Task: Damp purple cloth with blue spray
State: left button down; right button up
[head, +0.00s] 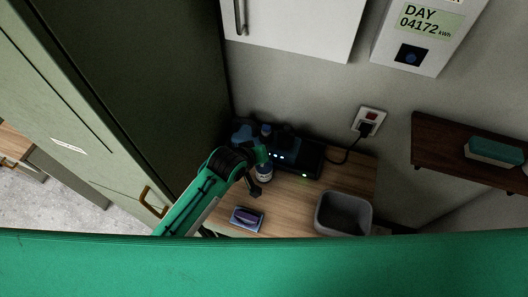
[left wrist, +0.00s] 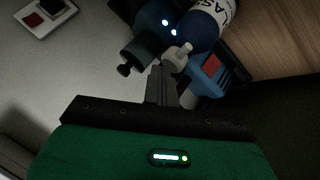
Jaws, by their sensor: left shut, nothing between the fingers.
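A purple cloth (head: 245,217) lies folded on a small pale-edged holder on the wooden bench. My left gripper (head: 256,193) is between the bottle and the cloth, above the bench. My right gripper is not in view.
A black box with lights (head: 303,157) stands behind the bottle, its cord running to a wall socket (head: 369,121). A grey bin (head: 343,213) stands at the bench's right. A dark shelf (head: 455,145) juts out on the right; a tall dark cabinet (head: 150,75) is on the left.

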pick_arm(q)
jog(key=shift+r, duration=3.05)
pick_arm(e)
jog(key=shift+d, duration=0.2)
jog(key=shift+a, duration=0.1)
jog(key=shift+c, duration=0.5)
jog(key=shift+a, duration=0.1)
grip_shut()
